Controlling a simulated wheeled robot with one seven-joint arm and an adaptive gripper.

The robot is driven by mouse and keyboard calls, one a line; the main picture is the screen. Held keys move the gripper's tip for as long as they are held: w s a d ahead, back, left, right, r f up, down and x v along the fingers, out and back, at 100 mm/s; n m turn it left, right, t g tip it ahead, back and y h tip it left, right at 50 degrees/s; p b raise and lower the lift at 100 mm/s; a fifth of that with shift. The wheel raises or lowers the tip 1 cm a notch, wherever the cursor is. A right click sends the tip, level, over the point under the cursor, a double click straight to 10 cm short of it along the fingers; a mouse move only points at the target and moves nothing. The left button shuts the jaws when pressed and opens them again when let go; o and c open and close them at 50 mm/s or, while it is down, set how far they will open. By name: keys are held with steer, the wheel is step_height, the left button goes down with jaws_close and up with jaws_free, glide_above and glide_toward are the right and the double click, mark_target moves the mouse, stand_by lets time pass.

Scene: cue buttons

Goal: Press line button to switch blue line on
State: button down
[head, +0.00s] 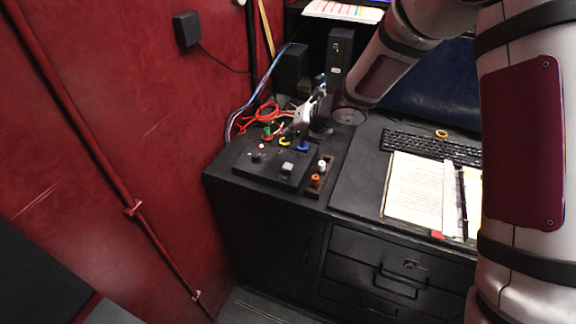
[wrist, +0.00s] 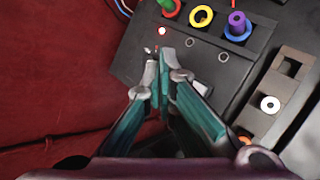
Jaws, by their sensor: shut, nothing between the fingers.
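The black control panel (head: 250,170) sits on the desk. It carries a green socket (wrist: 169,7), a yellow ring (wrist: 201,16) and a blue-purple plug (wrist: 237,24). A small round red-and-white light or button (wrist: 162,31) is just beyond my fingertips in the wrist view. Two small dull rings (wrist: 189,43) and (wrist: 223,57) lie to its right. My gripper (wrist: 159,57) is shut and empty, over the panel's left part; it also shows in the head view (head: 283,132). I cannot tell which control is the line button, or whether the fingertips touch anything.
A pale square switch (head: 287,168) is on the panel's front part. A block with white and orange pegs (head: 315,180) stands to the right. Red and blue cables (head: 262,115) lie behind. The red wall (head: 130,110) is close on the left. A keyboard (head: 430,146) and open book (head: 415,188) are right.

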mark_target(290, 165)
steer(key=shift+f+b, duration=1.25)
steer(key=shift+f, duration=2.6)
steer(key=shift+f, duration=0.15)
steer(key=shift+f, duration=0.3)
steer(key=shift+f+b, duration=0.35)
steer(key=shift+f, duration=0.15)
steer(key=shift+r, duration=0.1)
steer(key=shift+r+p, duration=0.3)
steer(key=shift+r, duration=0.55)
steer(key=shift+r+p, duration=0.8)
steer(key=shift+r, duration=1.7)
